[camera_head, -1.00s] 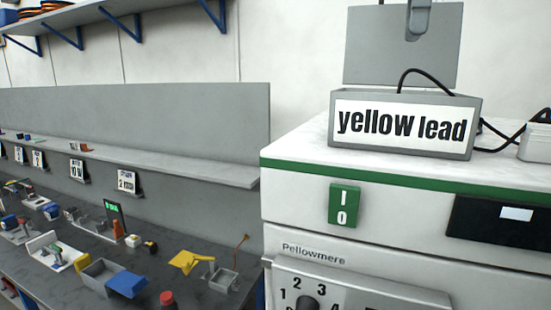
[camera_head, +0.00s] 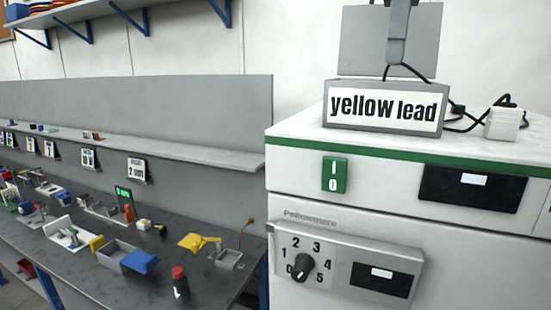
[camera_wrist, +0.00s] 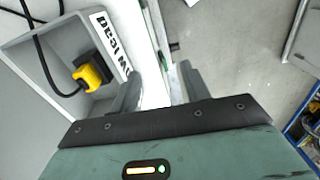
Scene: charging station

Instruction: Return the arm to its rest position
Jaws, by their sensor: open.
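My gripper (camera_wrist: 161,66) shows in the wrist view with its two grey fingers apart and nothing between them. It is over the edge beside the open grey box (camera_wrist: 65,108). A yellow plug (camera_wrist: 91,75) on a black cable lies inside that box, to the left of the fingers and apart from them. In the head view the box (camera_head: 333,119), labelled "yellow lead", stands on the white cabinet (camera_head: 345,228). A grey part (camera_head: 397,38) hangs down from the top edge above the box; I cannot tell whether it is mine. The plug is hidden there.
A black cable runs from the box to a white block (camera_head: 503,124). A grey panel (camera_head: 360,45) stands behind the box. The cabinet carries a green switch (camera_head: 335,174) and a dial (camera_head: 302,268). A cluttered workbench (camera_head: 95,280) is at left. Bare floor (camera_wrist: 225,35) shows in the wrist view.

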